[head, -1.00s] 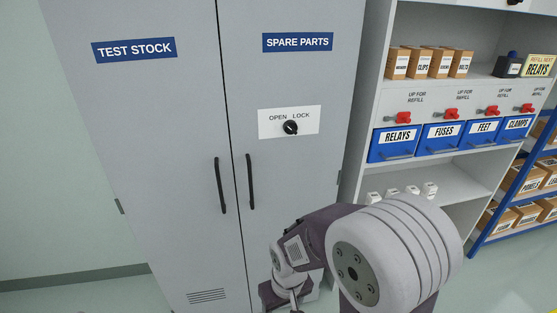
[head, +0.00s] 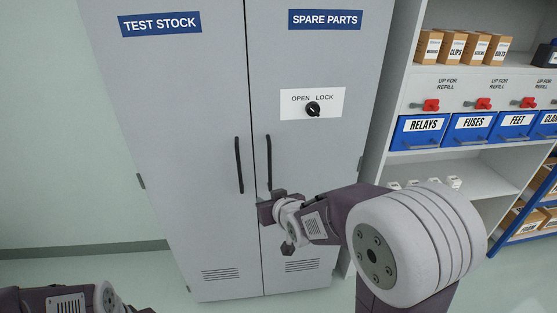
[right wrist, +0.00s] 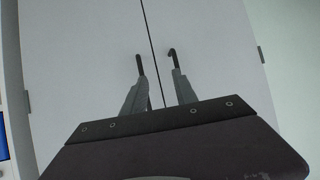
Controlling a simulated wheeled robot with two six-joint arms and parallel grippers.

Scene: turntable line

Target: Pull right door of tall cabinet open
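The tall grey cabinet has a left door (head: 195,110) labelled TEST STOCK and a right door (head: 310,160) labelled SPARE PARTS; both look closed. The right door's black bar handle (head: 268,162) is beside the seam. A black knob (head: 313,109) sits on a white OPEN/LOCK plate. My right gripper (head: 271,202) is by the lower end of that handle. In the right wrist view its fingers (right wrist: 158,92) are spread with nothing visible between them; a handle (right wrist: 140,65) shows just past the left fingertip. My left arm shows at the bottom left; its gripper is largely cut off.
The left door's handle (head: 239,165) is close by across the seam. A shelf unit (head: 398,100) with blue bins (head: 420,132) and small boxes stands right of the cabinet. The floor (head: 215,306) in front of the cabinet looks clear.

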